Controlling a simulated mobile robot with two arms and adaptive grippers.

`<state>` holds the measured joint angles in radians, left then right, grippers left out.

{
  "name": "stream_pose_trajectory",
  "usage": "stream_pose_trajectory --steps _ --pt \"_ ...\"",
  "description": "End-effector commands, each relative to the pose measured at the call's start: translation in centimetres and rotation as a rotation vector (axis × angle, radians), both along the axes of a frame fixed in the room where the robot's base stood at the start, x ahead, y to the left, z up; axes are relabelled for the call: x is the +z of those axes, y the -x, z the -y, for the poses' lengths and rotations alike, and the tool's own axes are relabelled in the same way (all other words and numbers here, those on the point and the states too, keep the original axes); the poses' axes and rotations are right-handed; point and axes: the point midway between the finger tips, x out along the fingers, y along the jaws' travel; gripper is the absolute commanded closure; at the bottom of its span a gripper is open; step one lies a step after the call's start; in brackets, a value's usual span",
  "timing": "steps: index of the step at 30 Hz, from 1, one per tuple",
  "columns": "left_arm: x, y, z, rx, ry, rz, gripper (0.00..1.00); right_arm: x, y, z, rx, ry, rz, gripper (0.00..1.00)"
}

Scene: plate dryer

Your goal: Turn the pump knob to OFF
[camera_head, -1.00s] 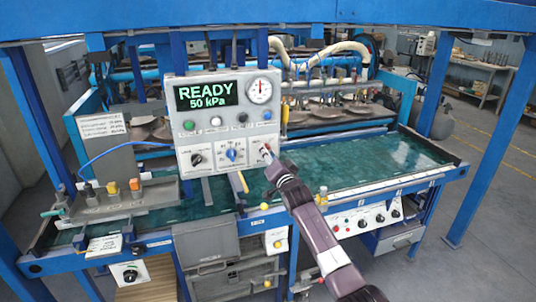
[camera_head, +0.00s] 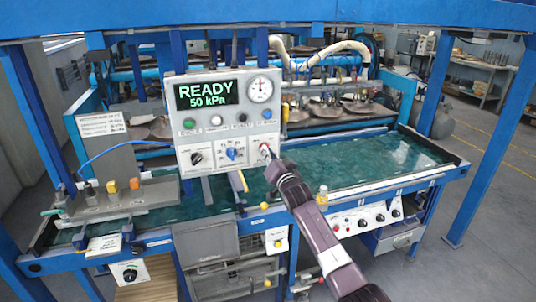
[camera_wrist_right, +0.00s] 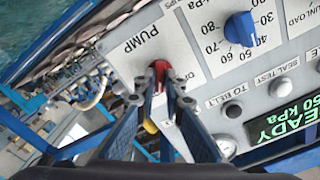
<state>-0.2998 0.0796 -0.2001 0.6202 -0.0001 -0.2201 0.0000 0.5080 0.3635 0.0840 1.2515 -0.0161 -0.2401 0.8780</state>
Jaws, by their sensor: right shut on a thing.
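The red pump knob (camera_wrist_right: 160,72) sits at the lower right of the white control panel (camera_head: 180,130), beside the printed word PUMP in the right wrist view. My right gripper (camera_wrist_right: 156,96) is closed around this knob, with a finger on each side. In the head view my right gripper (camera_head: 267,154) reaches the panel's lower right corner and mostly covers the knob. The fingers hide part of the knob, and I cannot read its exact pointing direction. The panel's green display (camera_head: 207,94) reads READY, 50 kPa. My left gripper is not in view.
A blue dial (camera_head: 231,154) and a black knob (camera_head: 196,159) sit left of the pump knob. Several buttons and a round gauge (camera_head: 260,89) are above. The green-topped table (camera_head: 370,172) extends to the right.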

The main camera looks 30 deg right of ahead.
Motion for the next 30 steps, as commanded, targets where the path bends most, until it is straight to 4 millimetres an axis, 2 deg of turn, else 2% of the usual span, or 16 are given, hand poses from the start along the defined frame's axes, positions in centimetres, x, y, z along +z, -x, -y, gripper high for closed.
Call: stream_pose_trajectory --steps 30 --pt "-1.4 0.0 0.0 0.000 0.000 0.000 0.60 -0.1 0.0 -0.1 0.000 0.928 -0.251 1.00"
